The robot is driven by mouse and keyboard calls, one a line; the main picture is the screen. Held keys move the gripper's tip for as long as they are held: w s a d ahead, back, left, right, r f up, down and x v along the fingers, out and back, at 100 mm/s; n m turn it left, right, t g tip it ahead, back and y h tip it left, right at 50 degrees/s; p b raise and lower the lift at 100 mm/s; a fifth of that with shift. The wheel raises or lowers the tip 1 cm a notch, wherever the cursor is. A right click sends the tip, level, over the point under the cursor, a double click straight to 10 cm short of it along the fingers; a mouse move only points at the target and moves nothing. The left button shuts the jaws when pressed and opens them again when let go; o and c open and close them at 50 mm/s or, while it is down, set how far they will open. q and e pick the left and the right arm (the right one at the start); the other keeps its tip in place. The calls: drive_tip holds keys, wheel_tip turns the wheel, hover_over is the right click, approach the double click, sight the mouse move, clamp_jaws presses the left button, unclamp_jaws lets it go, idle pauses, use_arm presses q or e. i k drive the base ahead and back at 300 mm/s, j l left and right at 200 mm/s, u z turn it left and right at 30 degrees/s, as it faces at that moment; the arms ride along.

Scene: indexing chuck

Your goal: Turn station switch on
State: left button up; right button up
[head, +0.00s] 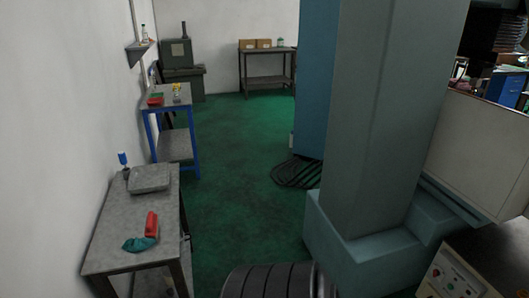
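A light control panel (448,278) shows at the bottom right, on a machine housing. It carries a red button (437,272) and a few small knobs or lights. I cannot tell which of these is the station switch or how it is set. The lower part of the panel is cut off by the picture's edge. Neither of my grippers shows in the head view.
A large grey-blue machine column (375,130) stands left of the panel. A dark ribbed round shape (275,283) is at the bottom centre. A grey table (105,235) and a blue-legged bench (175,145) line the left wall. The green floor (235,165) between is open.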

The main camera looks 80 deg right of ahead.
sight(435, 272)
drive_tip(key=z, duration=4.15)
drive_tip(key=i+z, duration=0.1)
drive_tip(key=i, duration=0.55)
drive_tip(key=i+z, duration=0.15)
drive_tip(key=i, duration=0.5)
drive_tip(key=i+j+z, duration=0.1)
drive_tip(key=i, duration=0.55)
